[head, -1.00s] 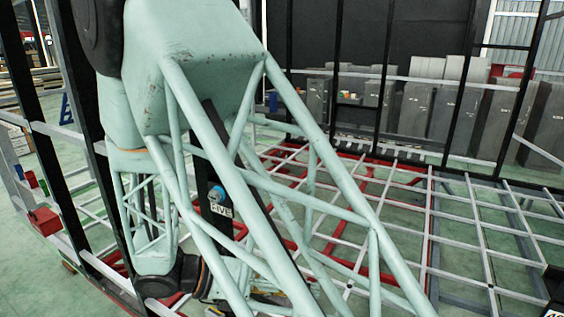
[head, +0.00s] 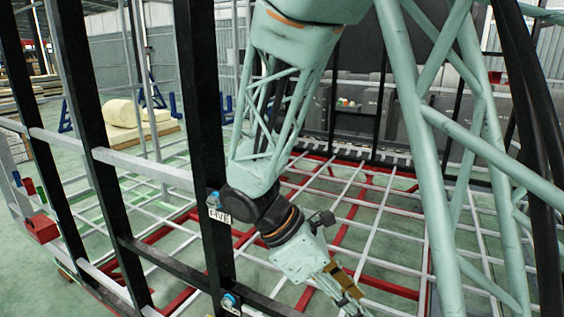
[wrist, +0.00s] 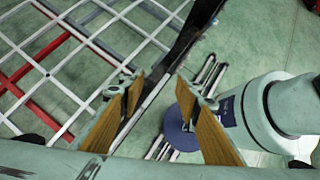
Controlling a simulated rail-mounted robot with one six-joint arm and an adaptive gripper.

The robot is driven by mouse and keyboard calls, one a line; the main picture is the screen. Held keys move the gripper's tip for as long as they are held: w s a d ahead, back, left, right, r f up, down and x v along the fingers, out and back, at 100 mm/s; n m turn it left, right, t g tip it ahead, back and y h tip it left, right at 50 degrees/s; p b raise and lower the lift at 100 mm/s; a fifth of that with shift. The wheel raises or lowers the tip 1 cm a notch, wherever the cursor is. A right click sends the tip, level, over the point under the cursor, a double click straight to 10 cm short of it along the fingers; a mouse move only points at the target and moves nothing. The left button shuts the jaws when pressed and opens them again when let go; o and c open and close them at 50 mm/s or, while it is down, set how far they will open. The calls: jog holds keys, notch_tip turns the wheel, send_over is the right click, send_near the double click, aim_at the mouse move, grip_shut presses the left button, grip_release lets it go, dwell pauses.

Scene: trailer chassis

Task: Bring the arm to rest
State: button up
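My arm fills the middle and right of the head view, with pale green lattice links. My gripper (head: 346,284) hangs low near the bottom of the head view, in front of the red and white chassis grid (head: 345,215). In the wrist view my gripper (wrist: 160,88) shows two fingers with brown pads. A clear gap lies between the pads and nothing is held. The grid (wrist: 75,55) lies at the left of that view.
Black upright posts (head: 204,130) with a grey rail (head: 140,168) stand just left of my arm. A "FIVE" label (head: 218,212) sits on one post. A red box (head: 41,229) is at the far left. Grey panels and bins stand behind. Green floor shows through the grid.

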jog(key=s+d+r+m+y+b, duration=0.35)
jog(key=s+d+m+y, duration=0.2)
jog(key=m, duration=0.55)
jog(key=s+f+m+t+y+b, duration=0.2)
jog(key=s+m+t+b, duration=0.3)
jog(key=s+b, duration=0.9)
jog(key=f+m, duration=0.1)
jog(key=m, duration=0.1)
jog(key=shift+s+a+f+m+b, duration=0.15)
jog(key=shift+m+b, duration=0.15)
jog(key=shift+b, duration=0.05)
